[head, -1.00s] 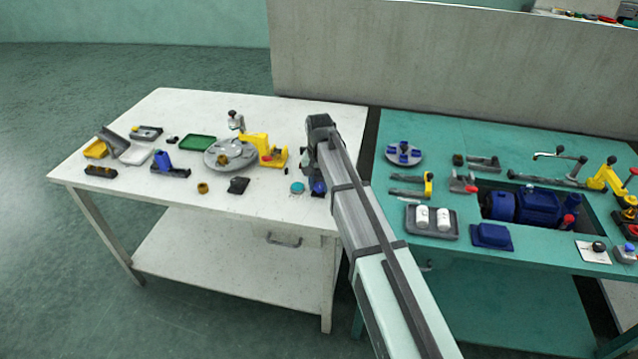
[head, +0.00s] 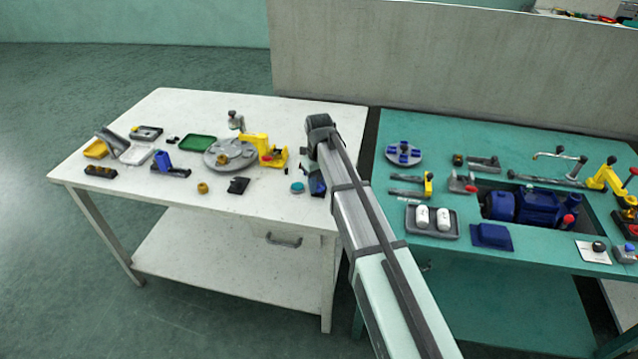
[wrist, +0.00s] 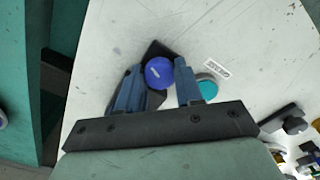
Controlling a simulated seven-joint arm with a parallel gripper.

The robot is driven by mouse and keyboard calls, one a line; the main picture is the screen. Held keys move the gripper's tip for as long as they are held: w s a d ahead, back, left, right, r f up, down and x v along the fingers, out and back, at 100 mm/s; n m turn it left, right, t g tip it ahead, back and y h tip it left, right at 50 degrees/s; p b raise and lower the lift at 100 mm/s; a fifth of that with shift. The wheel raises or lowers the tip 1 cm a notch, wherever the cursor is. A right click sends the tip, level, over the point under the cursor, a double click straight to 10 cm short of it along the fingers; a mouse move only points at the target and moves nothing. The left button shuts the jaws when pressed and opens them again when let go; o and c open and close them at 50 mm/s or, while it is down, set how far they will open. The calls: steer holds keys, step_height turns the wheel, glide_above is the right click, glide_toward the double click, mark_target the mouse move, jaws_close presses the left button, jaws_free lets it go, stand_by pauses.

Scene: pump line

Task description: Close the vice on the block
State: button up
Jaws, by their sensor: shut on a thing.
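My gripper (wrist: 160,78) is over the right part of the white table. In the wrist view its two blue-grey fingers stand on either side of a round blue knob (wrist: 159,72) and are shut on it. The knob has a small white mark and sits over a dark base (wrist: 158,49). In the head view a dark blue piece (head: 317,185) shows just below my wrist, and the fingertips are hidden. A small dark fixture (head: 180,172) with an upright blue piece (head: 162,160) stands at the left of the table. I cannot tell which item is the vice or the block.
A teal disc (head: 297,187) lies close beside my gripper. A grey round plate (head: 228,165), a yellow fixture (head: 272,153) and a green tray (head: 198,142) stand to the left. A green bench (head: 455,205) with a blue pump (head: 535,207) is on the right. The table's front edge is clear.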

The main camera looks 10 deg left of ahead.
stand_by(0.5)
steer(key=o, duration=0.7)
steer(key=shift+o, duration=0.2)
